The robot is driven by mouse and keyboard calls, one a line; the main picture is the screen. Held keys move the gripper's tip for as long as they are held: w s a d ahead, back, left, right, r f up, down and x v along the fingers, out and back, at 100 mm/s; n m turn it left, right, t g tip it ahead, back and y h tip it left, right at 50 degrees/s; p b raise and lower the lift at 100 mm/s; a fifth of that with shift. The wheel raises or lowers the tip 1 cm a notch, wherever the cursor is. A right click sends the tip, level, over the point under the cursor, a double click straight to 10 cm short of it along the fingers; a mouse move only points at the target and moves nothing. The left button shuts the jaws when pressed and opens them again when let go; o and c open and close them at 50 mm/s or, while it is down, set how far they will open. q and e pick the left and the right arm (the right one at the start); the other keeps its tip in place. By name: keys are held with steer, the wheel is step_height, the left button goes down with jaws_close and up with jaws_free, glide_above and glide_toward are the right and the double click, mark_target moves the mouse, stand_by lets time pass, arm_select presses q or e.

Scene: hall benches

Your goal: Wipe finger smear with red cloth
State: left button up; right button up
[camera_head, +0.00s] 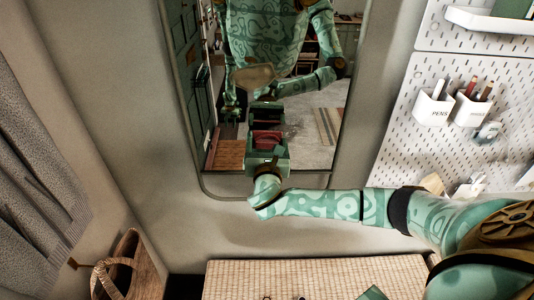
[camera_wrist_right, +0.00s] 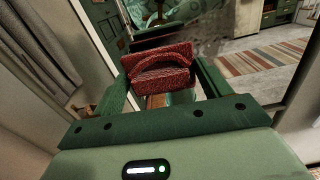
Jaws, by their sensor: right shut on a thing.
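A tall mirror (camera_head: 322,140) with rounded corners hangs on the wall in the head view and reflects my own body and the room. My right gripper (camera_head: 267,132) is in front of the lower part of the glass. It is shut on the red cloth (camera_head: 266,142), which shows folded between the fingers in the right wrist view (camera_wrist_right: 160,76). A grey speckled smear (camera_wrist_right: 207,35) shows on the glass just beyond the cloth, up and to the right. I cannot tell whether the cloth touches the glass. My left gripper shows only as part of the reflection, if at all.
A white pegboard (camera_head: 405,135) with pen cups (camera_head: 433,108) is at the right. A woven mat-topped bench (camera_head: 235,275) is below. A wicker basket (camera_head: 118,265) and a grey curtain (camera_head: 35,165) are at the left. The wall left of the mirror is clear.

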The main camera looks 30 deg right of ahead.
steer(key=shift+b+x, duration=0.3)
steer(key=shift+x, duration=0.65)
stand_by(0.6)
